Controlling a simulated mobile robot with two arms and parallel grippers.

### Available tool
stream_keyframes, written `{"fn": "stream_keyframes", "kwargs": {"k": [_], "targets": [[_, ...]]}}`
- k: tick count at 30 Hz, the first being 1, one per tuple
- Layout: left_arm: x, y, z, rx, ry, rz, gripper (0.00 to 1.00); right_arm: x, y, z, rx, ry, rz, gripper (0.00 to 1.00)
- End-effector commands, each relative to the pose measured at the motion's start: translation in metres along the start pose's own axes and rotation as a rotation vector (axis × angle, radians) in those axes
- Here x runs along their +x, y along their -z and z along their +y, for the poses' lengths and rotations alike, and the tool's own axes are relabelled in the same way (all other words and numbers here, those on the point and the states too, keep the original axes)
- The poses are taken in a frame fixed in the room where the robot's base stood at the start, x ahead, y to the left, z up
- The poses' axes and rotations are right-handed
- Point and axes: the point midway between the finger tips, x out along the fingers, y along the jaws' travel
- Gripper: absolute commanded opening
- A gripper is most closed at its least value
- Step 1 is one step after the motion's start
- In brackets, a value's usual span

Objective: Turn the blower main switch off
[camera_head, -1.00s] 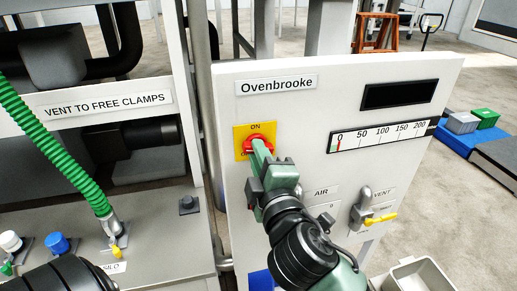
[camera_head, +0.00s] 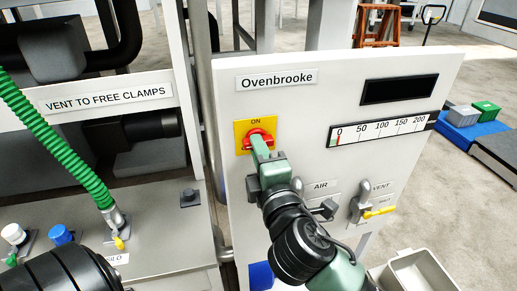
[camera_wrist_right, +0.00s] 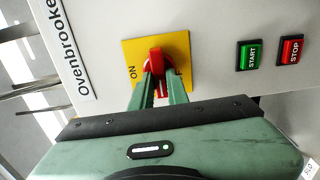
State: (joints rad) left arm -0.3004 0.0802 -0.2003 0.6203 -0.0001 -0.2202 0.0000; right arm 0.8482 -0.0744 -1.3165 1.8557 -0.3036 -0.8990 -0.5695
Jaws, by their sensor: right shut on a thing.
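The blower main switch is a red rotary knob (camera_head: 262,132) on a yellow plate (camera_head: 241,127) at the upper left of the white Ovenbrooke panel. My right gripper (camera_head: 258,143) reaches it from below and in front. In the right wrist view, its two green fingers (camera_wrist_right: 163,84) close on either side of the red knob (camera_wrist_right: 156,56). The ON label is left of the knob there; the label on the other side is mostly hidden by a finger. The knob's handle lies across the line from ON to that label. My left gripper is out of view.
Green START (camera_wrist_right: 249,55) and red STOP (camera_wrist_right: 291,49) buttons sit beside the switch. A light bin (camera_head: 420,270) stands below right.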

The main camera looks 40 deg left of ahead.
Motion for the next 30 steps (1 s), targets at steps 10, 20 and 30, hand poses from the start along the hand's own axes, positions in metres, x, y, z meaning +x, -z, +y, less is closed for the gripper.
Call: {"fn": "stream_keyframes", "kwargs": {"k": [10, 20, 30], "targets": [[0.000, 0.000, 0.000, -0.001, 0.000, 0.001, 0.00, 0.000, 0.000, -0.001, -0.001, 0.001, -0.001, 0.37], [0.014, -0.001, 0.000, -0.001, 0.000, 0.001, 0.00, -0.029, 0.000, -0.004, 0.001, 0.000, 0.001, 0.37], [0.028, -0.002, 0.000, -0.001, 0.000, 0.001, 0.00, -0.075, 0.000, -0.002, 0.000, 0.001, 0.000, 0.37]]}}
